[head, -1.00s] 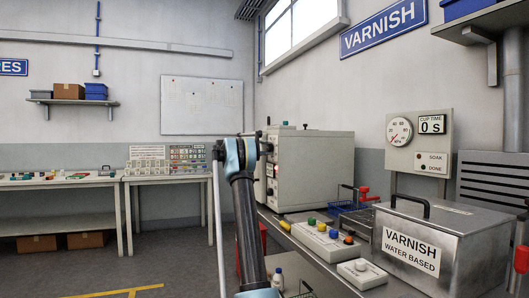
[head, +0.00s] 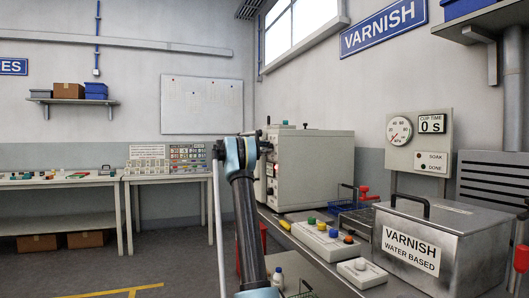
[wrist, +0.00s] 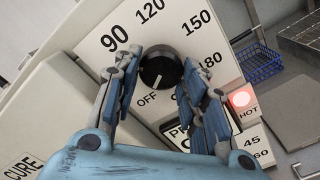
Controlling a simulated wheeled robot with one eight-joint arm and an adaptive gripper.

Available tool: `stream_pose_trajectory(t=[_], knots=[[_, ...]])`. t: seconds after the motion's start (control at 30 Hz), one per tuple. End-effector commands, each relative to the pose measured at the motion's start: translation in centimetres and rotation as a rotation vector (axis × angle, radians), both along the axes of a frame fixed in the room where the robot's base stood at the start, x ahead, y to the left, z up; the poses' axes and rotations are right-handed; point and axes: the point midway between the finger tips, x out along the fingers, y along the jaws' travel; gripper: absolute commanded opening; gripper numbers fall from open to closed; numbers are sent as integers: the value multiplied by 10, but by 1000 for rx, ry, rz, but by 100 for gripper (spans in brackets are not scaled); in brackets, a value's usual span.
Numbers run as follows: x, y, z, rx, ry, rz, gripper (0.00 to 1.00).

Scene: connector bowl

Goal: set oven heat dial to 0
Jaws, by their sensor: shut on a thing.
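The oven heat dial (wrist: 160,71) is a round black knob on a white panel marked OFF, 90, 120, 150 and 180 in the wrist view. Its white pointer line points down toward the OFF mark. My gripper (wrist: 159,60) has its two blue-padded fingers on either side of the dial and is shut on it. The oven (head: 312,170) is a pale box on the right-hand bench in the head view. My arm reaches its front there and hides much of the dial side.
A HOT lamp (wrist: 241,98) glows red beside the dial. A blue wire basket (wrist: 261,61) lies beyond it. On the bench are a box with coloured buttons (head: 318,241) and a metal varnish tank (head: 440,245). The floor left of my arm is open.

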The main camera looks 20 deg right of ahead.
Motion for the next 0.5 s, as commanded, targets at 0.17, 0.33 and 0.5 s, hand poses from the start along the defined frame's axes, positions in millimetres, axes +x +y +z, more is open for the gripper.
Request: stream_pose_trajectory(t=[0.17,0.33,0.5], knots=[[1,2,-2,1,78,4,15],[1,1,-2,0,120,3,15],[1,1,-2,-1,136,2,15]])
